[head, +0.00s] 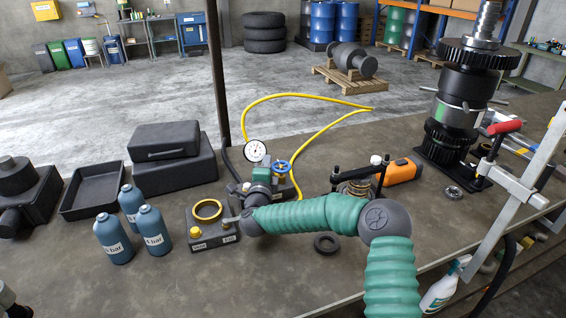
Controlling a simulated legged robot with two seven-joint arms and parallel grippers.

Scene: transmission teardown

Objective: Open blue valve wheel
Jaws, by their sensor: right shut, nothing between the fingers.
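The blue valve wheel (281,168) sits on top of a brass-coloured valve, beside a green block (262,174) and close to the round pressure gauge (256,151). My right arm comes in from the bottom right in a green sleeve and bends left across the bench. My right gripper (232,219) is small and partly hidden by its own wrist. It is shut and empty, near the dark block with the gold ring (207,210), in front and to the left of the wheel. It is apart from the wheel.
A yellow hose (322,98) loops behind the valve. Three blue bottles (151,230) stand at left, near a black tray (93,190) and black cases (168,166). A spring compressor (358,182) and orange tool (402,171) lie right of the valve. A tall gear stack (455,115) stands farther right.

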